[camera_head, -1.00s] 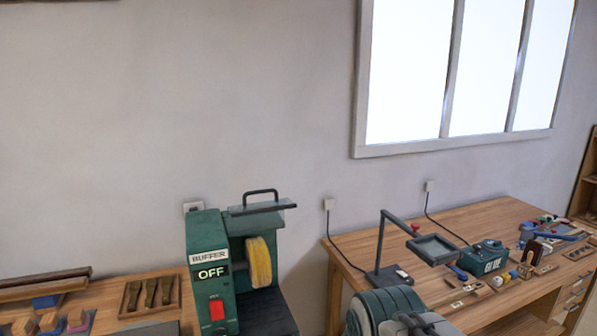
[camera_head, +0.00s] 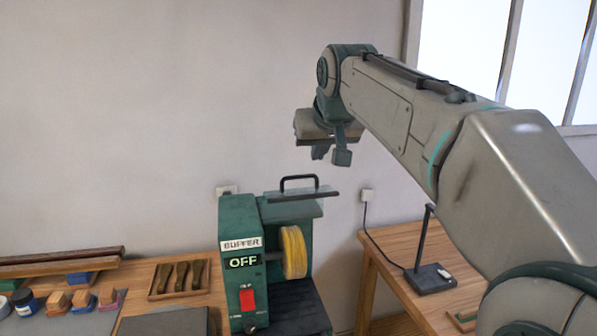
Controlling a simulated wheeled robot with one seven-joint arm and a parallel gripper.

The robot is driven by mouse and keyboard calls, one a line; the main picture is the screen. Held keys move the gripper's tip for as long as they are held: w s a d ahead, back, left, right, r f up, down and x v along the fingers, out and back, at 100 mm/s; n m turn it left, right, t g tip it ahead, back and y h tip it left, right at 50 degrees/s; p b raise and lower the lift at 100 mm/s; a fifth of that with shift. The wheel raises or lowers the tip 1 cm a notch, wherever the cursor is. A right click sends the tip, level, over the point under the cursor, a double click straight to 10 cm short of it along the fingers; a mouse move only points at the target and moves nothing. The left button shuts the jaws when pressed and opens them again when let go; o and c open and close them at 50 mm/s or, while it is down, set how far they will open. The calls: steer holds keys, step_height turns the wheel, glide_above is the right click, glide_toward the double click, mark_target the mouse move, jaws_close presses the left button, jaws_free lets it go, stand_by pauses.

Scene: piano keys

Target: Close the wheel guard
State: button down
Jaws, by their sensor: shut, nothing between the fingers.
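The green buffer machine (camera_head: 238,284) stands at the left centre, with an "OFF" sign and a red switch (camera_head: 247,299) on its front. Its yellow wheel (camera_head: 294,252) shows on the right side, with its front uncovered. The wheel guard (camera_head: 302,194) is a dark, flat plate with a black handle (camera_head: 298,178). It is raised above the wheel and lies about level. My gripper (camera_head: 331,155) is shut and empty. It hangs above and a little right of the guard, apart from it, pointing down.
A wooden bench at the left holds a tray of tools (camera_head: 180,279) and small coloured blocks (camera_head: 80,299). A second wooden table (camera_head: 402,240) with a lamp stand (camera_head: 430,275) is at the right, partly behind my arm. The wall above the machine is clear.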

steer(key=w+a+r, duration=0.3)
steer(key=p, duration=0.2)
glide_above(297, 190)
steer(key=w, duration=0.3)
steer(key=shift+t+y, duration=0.3)
steer(key=f, duration=0.6)
steer(key=shift+s+a+f, duration=0.25)
steer(key=shift+a+f, duration=0.1)
steer(key=shift+f, duration=0.05)
steer(key=shift+s+f, duration=0.25)
steer(key=shift+f, duration=0.1)
steer(key=shift+s+d+f, duration=0.1)
steer(key=shift+s+d, duration=0.1)
steer(key=shift+s, duration=0.35)
steer(key=shift+s+d+f, duration=0.1)
steer(key=shift+s+d, duration=0.05)
steer(key=shift+s, duration=0.35)
steer(key=shift+s+d+f, duration=0.15)
steer(key=shift+s+f, duration=0.3)
steer(key=shift+s+f+b, duration=0.1)
steer(key=shift+f+b, duration=0.05)
steer(key=shift+b, duration=0.4)
